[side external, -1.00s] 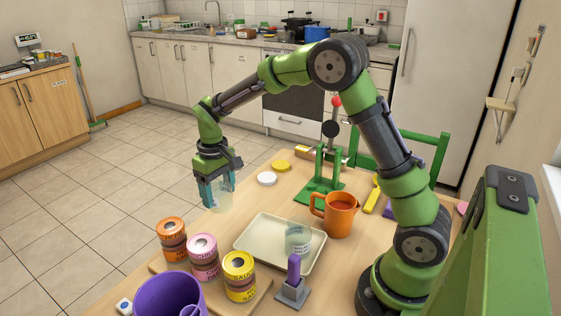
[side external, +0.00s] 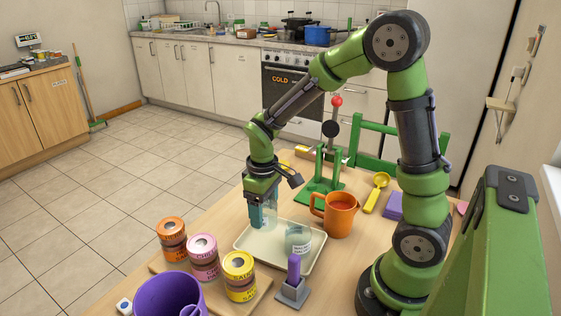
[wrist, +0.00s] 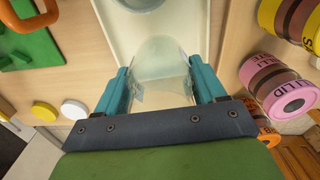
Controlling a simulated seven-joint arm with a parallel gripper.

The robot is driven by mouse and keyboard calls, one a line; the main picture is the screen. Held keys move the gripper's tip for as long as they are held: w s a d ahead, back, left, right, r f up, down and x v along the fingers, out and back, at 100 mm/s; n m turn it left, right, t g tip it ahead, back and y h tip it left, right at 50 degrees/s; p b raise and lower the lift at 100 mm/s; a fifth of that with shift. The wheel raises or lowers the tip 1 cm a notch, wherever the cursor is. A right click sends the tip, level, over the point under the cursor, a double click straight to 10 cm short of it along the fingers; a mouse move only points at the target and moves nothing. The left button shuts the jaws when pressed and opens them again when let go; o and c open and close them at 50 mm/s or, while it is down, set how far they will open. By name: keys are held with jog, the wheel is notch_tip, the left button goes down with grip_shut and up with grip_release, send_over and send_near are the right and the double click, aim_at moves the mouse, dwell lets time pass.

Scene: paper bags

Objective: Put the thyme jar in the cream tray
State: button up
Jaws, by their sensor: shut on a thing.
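My gripper (side external: 263,213) is shut on a clear glass jar, seen between the teal fingers in the wrist view (wrist: 162,75); I cannot read its name, so I cannot confirm it is the thyme jar. The cream tray (side external: 262,250) lies flat on the table; its pale surface shows ahead of the held jar in the wrist view (wrist: 160,33). The held jar is at the tray's far left end, and I cannot tell whether its base touches. A second clear jar (side external: 298,241) with a white label stands in the right part of the tray.
Orange, pink and yellow stacked tins (side external: 203,258) stand on a wooden board left of the tray. A purple container (side external: 170,296) is in front. An orange mug (side external: 340,215) stands right of the tray, a green stand (side external: 320,190) behind it, and a purple-handled tool (side external: 293,275) in front.

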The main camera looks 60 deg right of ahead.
aim_at(265, 223)
jog(key=shift+f, duration=2.4)
jog(key=shift+f, duration=0.1)
jog(key=o, duration=1.1)
jog(key=shift+o, duration=0.2)
notch_tip(265, 223, up, 11)
jog(key=s+a+r+m+t+y, duration=0.2)
jog(key=s+a+r+m+t, duration=0.3)
jog(key=s+r, duration=0.5)
jog(key=shift+s+a+r+t, duration=0.15)
jog(key=shift+a+r+t, duration=0.15)
jog(key=shift+t, duration=0.8)
